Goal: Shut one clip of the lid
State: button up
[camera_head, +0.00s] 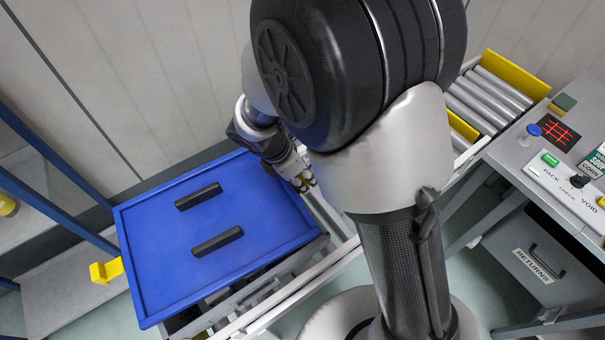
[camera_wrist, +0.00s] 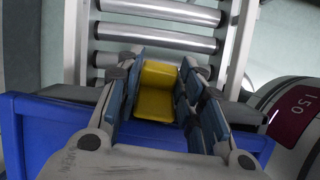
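The blue lid (camera_head: 160,245) lies on a grey tote (camera_head: 283,268) in the head view, with two dark bars across its top. One yellow clip (camera_head: 106,271) sticks outward from the lid's left side. My gripper (camera_head: 303,181) is at the lid's right edge. In the wrist view, another yellow clip (camera_wrist: 156,92) lies between the fingers of my gripper (camera_wrist: 163,68), beyond the blue lid edge (camera_wrist: 60,135). The fingers stand apart on either side of this clip, and I see no clear grip on it. My arm hides part of the lid's right side.
The tote stands on a conveyor rail (camera_head: 290,300); metal rollers (camera_wrist: 155,40) show past the clip. A blue rack post (camera_head: 60,212) stands at the left. A grey control desk (camera_head: 545,160) with buttons and a returns drawer (camera_head: 540,262) stand at the right.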

jog(key=c, duration=0.5)
jog(key=shift+d+r+p, duration=0.1)
jog(key=shift+p, duration=0.95)
jog(key=shift+g+y+p, duration=0.3)
jog(key=shift+p, duration=0.4)
jog(key=shift+f, duration=0.3)
jog(key=o, duration=1)
jog(key=shift+a, duration=0.2)
jog(key=shift+o, duration=0.2)
